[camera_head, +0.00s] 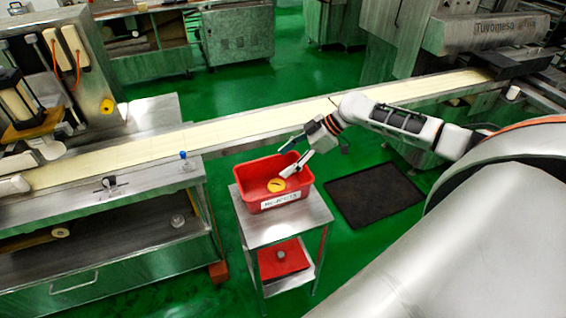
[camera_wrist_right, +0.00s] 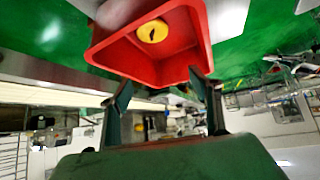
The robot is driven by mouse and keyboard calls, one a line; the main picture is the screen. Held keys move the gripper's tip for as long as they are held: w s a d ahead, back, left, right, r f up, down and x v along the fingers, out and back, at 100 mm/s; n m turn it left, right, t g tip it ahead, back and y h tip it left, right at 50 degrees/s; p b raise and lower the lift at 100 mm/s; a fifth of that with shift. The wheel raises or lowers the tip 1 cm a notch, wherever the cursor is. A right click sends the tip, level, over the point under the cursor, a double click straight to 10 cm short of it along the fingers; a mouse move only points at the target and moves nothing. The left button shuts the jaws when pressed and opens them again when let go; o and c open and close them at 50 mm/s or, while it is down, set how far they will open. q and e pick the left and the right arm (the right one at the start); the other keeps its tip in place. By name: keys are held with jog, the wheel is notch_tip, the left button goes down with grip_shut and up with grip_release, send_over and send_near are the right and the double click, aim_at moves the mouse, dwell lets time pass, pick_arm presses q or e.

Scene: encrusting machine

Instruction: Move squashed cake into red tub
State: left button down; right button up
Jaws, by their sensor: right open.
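The red tub (camera_head: 263,203) stands on a small metal stand, with a white label on its front. A round yellow cake (camera_head: 276,185) with a dark mark lies inside it; whether it is squashed is too small to tell. My right gripper (camera_head: 287,160) is open and empty above the tub's right side, apart from the cake. In the right wrist view, the tub (camera_wrist_right: 105,52) and the yellow cake (camera_wrist_right: 152,31) show beyond the open fingers (camera_wrist_right: 165,85). My left gripper is not in view.
The metal stand (camera_head: 300,222) has a lower shelf holding a red tray (camera_head: 297,262). A long pale conveyor belt (camera_head: 250,122) runs behind the tub. A steel bench (camera_head: 110,240) stands at left. A dark mat (camera_head: 372,195) lies on the green floor at right.

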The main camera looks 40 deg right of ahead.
jog(key=v, duration=1)
jog(key=shift+d, duration=0.1)
